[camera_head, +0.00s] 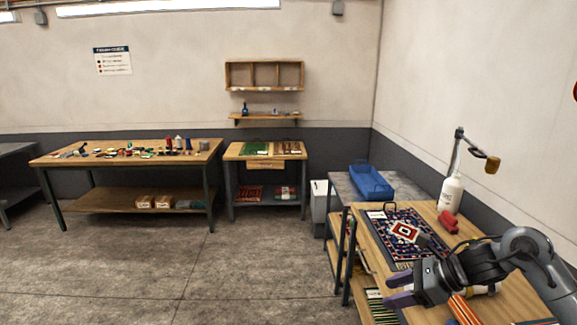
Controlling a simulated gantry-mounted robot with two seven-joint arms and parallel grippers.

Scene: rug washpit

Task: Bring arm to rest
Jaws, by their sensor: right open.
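My right gripper (396,290) comes in from the lower right and is open. Its purple-grey fingertips point left, over the front part of the wooden table at the right. Nothing shows between the fingers. My right arm (530,248) bends above the same table. A patterned dark blue and red rug (390,222) lies flat on that table, just beyond the gripper, and the gripper and wrist overlap its near edge in the picture. My left gripper is not in view.
The wooden table (430,212) also carries a white bottle (451,193), a red object (448,222) and an orange striped roll (466,311). A blue tray (371,181) stands behind it. A cluttered workbench (65,161) and a small table (233,152) stand at the back wall. The left floor is clear.

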